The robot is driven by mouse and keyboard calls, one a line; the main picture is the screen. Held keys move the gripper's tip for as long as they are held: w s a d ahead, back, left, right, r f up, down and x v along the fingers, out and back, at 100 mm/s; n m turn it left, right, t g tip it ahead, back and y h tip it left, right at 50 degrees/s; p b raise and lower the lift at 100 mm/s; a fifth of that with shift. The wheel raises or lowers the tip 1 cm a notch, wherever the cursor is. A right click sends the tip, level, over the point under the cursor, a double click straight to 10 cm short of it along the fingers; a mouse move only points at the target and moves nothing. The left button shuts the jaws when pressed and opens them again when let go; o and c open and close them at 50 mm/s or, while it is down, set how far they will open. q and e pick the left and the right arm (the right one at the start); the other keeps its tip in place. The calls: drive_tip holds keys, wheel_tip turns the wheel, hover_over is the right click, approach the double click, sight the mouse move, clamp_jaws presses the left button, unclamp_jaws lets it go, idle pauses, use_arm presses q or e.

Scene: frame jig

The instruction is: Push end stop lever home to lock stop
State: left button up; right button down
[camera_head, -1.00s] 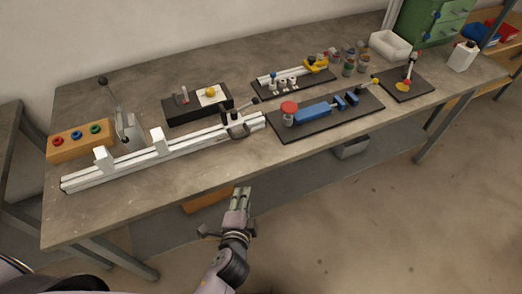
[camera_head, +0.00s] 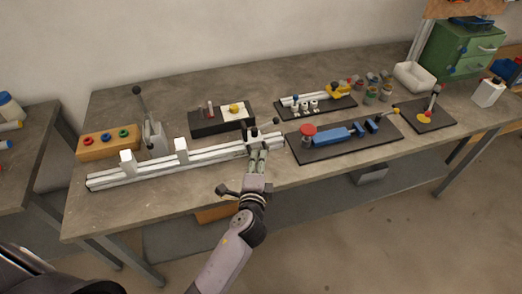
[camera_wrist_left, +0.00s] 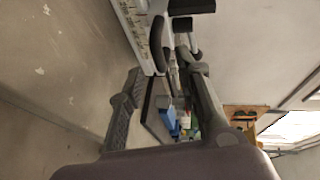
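The end stop (camera_head: 252,138) is a light clamp block with dark parts at the right end of a long white rail (camera_head: 160,169). Its short lever with a black knob (camera_head: 276,121) sticks up and to the right. My left gripper (camera_head: 258,160) is at the front of the end stop, its fingers pointing toward it. A narrow gap shows between the fingers, and I see nothing held. Contact with the lever cannot be told. In the left wrist view the gripper (camera_wrist_left: 167,62) is close beside the pale rail (camera_wrist_left: 136,30). My right gripper is out of view.
An orange block with colored rings (camera_head: 109,143) and a tall lever clamp (camera_head: 154,137) stand left. A black fixture (camera_head: 207,126) lies behind the rail. A black board with a blue clamp (camera_head: 340,138) is close on the right. Bare table front lies left of my arm.

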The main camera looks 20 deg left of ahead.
sight(256, 138)
use_arm(q)
drive_tip(key=x, duration=0.5)
drive_tip(key=shift+f, duration=0.1)
drive_tip(key=shift+c, duration=0.5)
clamp_jaws()
